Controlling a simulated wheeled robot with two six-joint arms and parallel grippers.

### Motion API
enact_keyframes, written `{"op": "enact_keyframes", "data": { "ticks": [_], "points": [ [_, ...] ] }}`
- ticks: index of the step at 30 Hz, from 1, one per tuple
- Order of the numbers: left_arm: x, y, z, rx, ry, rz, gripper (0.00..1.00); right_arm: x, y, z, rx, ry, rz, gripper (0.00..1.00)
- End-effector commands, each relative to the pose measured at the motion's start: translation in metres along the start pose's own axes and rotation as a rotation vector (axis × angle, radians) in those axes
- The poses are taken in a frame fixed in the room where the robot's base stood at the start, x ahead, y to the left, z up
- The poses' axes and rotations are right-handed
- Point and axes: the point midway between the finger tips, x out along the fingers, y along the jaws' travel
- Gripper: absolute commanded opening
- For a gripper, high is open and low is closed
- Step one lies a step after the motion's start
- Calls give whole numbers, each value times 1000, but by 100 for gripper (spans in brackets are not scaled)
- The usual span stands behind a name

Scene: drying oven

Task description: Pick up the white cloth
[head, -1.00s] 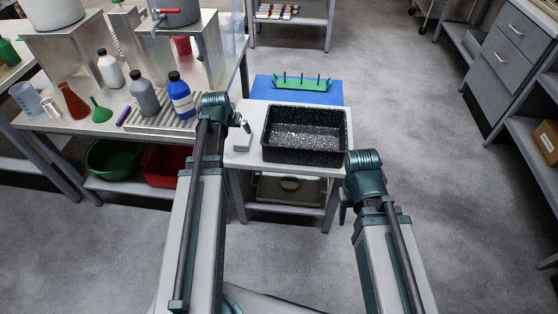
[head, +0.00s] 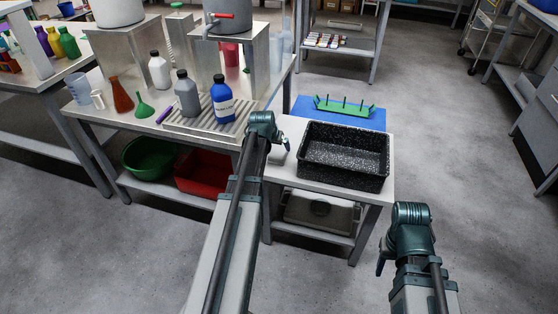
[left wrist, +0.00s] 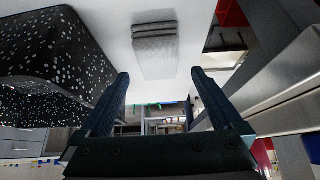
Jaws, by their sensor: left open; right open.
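The white cloth (left wrist: 155,48) is a folded, layered stack on the white tabletop in the left wrist view. In the head view it is mostly hidden by my left arm. My left gripper (left wrist: 161,103) is open, with its two dark fingers apart and empty and the cloth beyond them. In the head view my left gripper (head: 281,142) is at the left side of the small table, beside the black tub. My right gripper (head: 383,262) is low at the right, off the table's front right corner; its fingers are mostly hidden.
The black speckled tub (head: 343,178) stands on the small table (head: 375,197), close to the right of my left gripper. A blue mat with a green rack (head: 345,109) lies behind it. Bottles, including a blue one (head: 223,101), stand on the left bench.

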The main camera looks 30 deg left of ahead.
Motion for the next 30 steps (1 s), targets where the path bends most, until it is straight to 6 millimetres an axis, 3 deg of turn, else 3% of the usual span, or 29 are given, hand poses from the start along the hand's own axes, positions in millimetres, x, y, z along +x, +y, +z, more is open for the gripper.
{"op": "enact_keyframes", "data": {
  "ticks": [2, 11, 23, 30],
  "points": [
    [13, 0, 1, 0, 0, 0, 100, 11, -1, -1, 0, 0, 0, 50],
    [17, 0, 0, 0, 0, 0, 100, 14, -1, -1, 0, 0, 0, 50],
    [64, 3, 1, 0, 0, 0, 100, 54, -4, -3, -2, 0, 7, 50],
    [64, 3, 0, 0, 0, 0, 100, 54, -4, -3, -2, 0, 8, 50]
  ]
}}
